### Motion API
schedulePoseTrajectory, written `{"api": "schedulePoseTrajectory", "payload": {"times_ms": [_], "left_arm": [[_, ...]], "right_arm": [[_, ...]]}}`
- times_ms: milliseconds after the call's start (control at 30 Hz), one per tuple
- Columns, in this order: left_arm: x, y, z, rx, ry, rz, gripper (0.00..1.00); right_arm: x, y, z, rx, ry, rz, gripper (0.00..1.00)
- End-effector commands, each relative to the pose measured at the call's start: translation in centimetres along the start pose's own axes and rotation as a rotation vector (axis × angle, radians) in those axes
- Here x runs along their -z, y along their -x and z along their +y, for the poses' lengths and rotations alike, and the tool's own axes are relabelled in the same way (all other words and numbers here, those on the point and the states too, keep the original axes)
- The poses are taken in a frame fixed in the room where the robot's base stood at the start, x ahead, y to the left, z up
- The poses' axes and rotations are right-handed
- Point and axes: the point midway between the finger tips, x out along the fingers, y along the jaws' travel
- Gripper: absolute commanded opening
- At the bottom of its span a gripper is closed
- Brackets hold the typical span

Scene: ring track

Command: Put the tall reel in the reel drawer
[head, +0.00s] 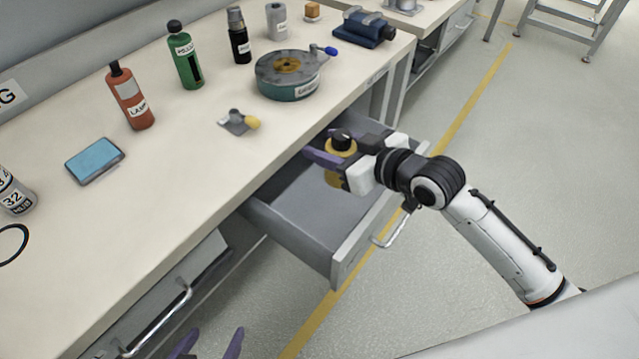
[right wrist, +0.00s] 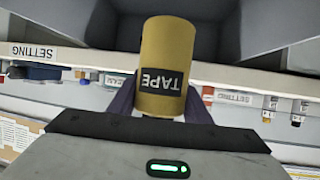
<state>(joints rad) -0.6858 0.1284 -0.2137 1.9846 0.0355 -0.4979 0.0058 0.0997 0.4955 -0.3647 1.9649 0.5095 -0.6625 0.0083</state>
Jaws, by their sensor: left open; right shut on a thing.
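The tall reel is a yellow cylinder (head: 340,165) with a dark top in the head view. In the right wrist view the reel (right wrist: 167,52) shows a black TAPE label, upside down in the picture. My right gripper (head: 329,147) is shut on it, with purple fingers on either side, and holds it above the far part of an open grey drawer (head: 300,208). The visible drawer floor is bare; the gripper hides part of it. The drawer's own label is not readable. My left gripper (head: 208,346) is open and empty at the bottom edge, partly cut off.
The worktop (head: 190,140) beside the drawer holds a round grey-green device (head: 290,88), a small latch-like part with a yellow knob (head: 238,122), several bottles and a blue pad (head: 94,160). A closed drawer handle (head: 170,310) is nearer. Open floor lies right.

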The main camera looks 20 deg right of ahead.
Motion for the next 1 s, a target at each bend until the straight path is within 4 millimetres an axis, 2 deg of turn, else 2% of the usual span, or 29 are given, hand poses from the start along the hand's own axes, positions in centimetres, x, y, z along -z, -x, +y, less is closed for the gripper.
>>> {"api": "schedulePoseTrajectory", "payload": {"times_ms": [33, 133, 367, 600, 1000], "left_arm": [[-0.3, -0.3, 0.0, 0.000, 0.000, -0.002, 0.66], [-0.5, -0.5, 0.0, 0.000, -0.001, -0.005, 0.66], [-0.2, -0.5, 0.1, -0.001, -0.002, 0.005, 0.66], [-0.4, -0.9, 0.1, -0.003, -0.002, 0.010, 0.66], [-0.5, -1.0, 0.2, -0.005, 0.000, 0.008, 0.66]], "right_arm": [[-1.2, -0.5, -0.1, 0.001, -0.003, -0.001, 0.17], [-2.8, -1.1, -0.1, 0.000, -0.003, -0.001, 0.17], [-4.4, -1.9, 0.0, 0.000, -0.001, 0.003, 0.17], [-7.3, -3.0, 0.0, -0.001, -0.001, 0.001, 0.17], [-7.7, -3.2, 0.0, -0.001, 0.000, 0.003, 0.17]]}}
